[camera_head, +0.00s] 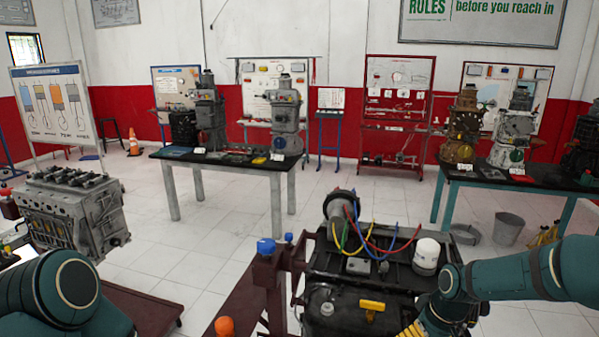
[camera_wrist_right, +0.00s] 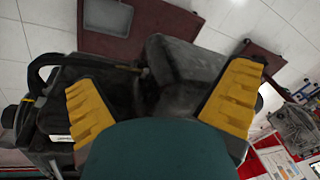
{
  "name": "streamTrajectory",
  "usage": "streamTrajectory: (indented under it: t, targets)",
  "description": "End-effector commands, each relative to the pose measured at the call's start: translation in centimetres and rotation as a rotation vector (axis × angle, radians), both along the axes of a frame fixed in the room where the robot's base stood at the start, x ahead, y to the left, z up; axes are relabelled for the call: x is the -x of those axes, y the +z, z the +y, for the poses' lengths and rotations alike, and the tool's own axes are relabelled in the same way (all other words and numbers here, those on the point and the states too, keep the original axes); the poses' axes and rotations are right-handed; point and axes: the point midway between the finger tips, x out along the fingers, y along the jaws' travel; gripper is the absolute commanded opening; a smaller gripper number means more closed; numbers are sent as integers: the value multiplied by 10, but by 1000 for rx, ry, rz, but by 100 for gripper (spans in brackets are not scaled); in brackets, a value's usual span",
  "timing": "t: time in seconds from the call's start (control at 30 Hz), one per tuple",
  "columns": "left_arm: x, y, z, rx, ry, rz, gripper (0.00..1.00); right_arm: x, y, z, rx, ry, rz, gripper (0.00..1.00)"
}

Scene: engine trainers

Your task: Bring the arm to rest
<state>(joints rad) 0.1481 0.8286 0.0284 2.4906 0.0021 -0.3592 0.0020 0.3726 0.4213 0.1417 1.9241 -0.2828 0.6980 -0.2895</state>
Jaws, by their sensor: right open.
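My right arm (camera_head: 525,268) is teal and reaches in from the right in the head view, over the right side of a black engine (camera_head: 400,268). Its yellow-fingered right gripper (camera_head: 418,330) is partly cut off at the bottom edge. In the right wrist view the right gripper (camera_wrist_right: 160,82) is open, its yellow fingers wide apart with nothing held between them. Dark engine parts (camera_wrist_right: 185,62) lie beyond the fingers; I cannot tell the distance. My left arm (camera_head: 62,290) shows at the bottom left, and its gripper is out of view.
The black engine carries coloured wires, a white filter (camera_head: 426,254) and a yellow handle (camera_head: 372,305), close to my right arm. A dark red stand (camera_head: 268,285) is beside it. A grey engine (camera_head: 75,215) stands left. Tiled floor (camera_head: 220,250) is clear between them.

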Motion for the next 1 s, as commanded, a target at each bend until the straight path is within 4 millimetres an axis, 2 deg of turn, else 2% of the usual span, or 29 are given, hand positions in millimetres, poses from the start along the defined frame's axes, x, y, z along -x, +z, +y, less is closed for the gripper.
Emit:
streamTrajectory:
  t: [0.03, 0.1, 0.17, 0.3, 0.43, 0.53, 0.67, 1.0]
  targets:
    - [1, -12, 0, -1, -1, 2, 100, 6, -36, 24, -34, -12, 5, 100]
    - [2, -22, 0, -1, -1, 4, 100, 14, -72, 52, -77, -44, 1, 100]
    - [3, -30, -1, -2, -1, 5, 100, 25, -103, 76, -109, -76, 2, 100]
    - [4, -52, -1, -5, -1, 9, 100, 62, -172, 130, -169, -171, 13, 100]
    - [5, -70, -2, -7, -2, 12, 100, 104, -222, 164, -191, -270, 25, 100]
    - [6, -79, -2, -8, -3, 13, 100, 131, -245, 177, -190, -327, 30, 100]
    - [6, -85, -3, -9, -3, 13, 100, 150, -258, 184, -182, -373, 27, 100]
    - [6, -84, -3, -9, -4, 13, 100, 155, -260, 184, -179, -390, 22, 100]
